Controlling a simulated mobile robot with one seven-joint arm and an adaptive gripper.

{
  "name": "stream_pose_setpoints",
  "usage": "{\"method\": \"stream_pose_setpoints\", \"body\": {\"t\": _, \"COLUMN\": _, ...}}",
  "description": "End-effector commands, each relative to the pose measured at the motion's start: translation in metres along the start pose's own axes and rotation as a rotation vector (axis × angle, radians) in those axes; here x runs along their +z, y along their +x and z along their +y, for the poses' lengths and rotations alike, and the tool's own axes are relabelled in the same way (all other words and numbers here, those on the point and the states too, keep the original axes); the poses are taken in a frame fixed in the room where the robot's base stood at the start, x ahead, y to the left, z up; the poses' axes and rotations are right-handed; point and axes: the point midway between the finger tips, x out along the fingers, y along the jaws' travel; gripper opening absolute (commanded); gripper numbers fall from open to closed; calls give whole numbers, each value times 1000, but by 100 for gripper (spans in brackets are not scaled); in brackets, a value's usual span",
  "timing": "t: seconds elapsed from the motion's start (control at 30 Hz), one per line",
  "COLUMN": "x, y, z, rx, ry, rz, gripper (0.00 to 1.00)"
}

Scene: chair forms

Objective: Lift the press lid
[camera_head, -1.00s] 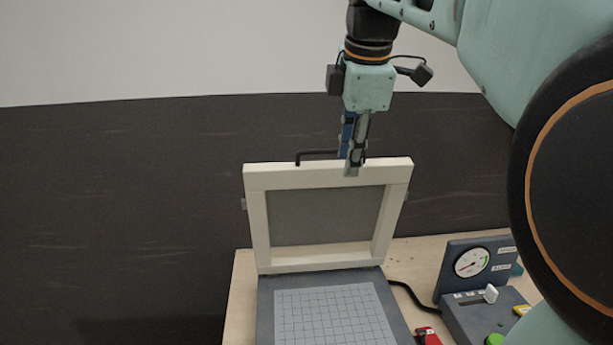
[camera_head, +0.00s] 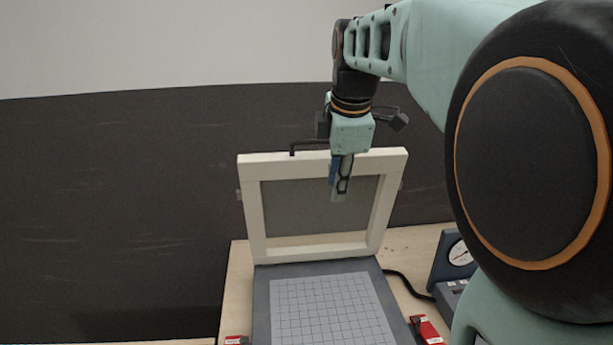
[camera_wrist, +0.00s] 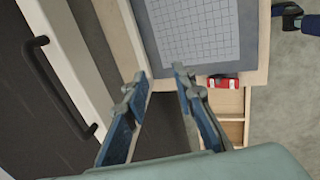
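The press lid (camera_head: 251,210), a cream frame around a grey panel, stands raised and near upright at the back of the dark press base (camera_head: 262,310). Its black bar handle (camera_head: 308,143) is at the top edge, partly hidden by my arm. In the wrist view the handle (camera_wrist: 60,88) lies left of my fingers, apart from them. My gripper (camera_head: 338,197) points down in front of the lid's panel, below the top rail. In the wrist view its fingers (camera_wrist: 160,73) are apart with nothing held between them.
A gridded sheet (camera_head: 330,310) lies on the base. A red item (camera_head: 426,330) is at its right, and another red item (camera_head: 237,340) is at the left. A gauge box (camera_head: 455,258) is partly hidden by my arm. A black cable (camera_head: 408,282) crosses the wooden table (camera_head: 238,270).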

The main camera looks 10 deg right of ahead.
Motion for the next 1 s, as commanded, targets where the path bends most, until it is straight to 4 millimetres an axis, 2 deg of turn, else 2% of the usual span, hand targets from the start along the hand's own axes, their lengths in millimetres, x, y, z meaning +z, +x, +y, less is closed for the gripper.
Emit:
{"method": "stream_pose_setpoints", "body": {"t": 0.03, "x": 0, "y": 0, "z": 0, "rx": 0, "ry": 0, "rz": 0, "gripper": 16}}
{"method": "stream_pose_setpoints", "body": {"t": 0.2, "x": 0, "y": 0, "z": 0, "rx": 0, "ry": 0, "rz": 0, "gripper": 0}}
{"method": "stream_pose_setpoints", "body": {"t": 0.6, "x": 0, "y": 0, "z": 0, "rx": 0, "ry": 0, "rz": 0, "gripper": 0}}
{"method": "stream_pose_setpoints", "body": {"t": 0.87, "x": 0, "y": 0, "z": 0, "rx": 0, "ry": 0, "rz": 0, "gripper": 27}}
{"method": "stream_pose_setpoints", "body": {"t": 1.0, "x": 0, "y": 0, "z": 0, "rx": 0, "ry": 0, "rz": 0, "gripper": 27}}
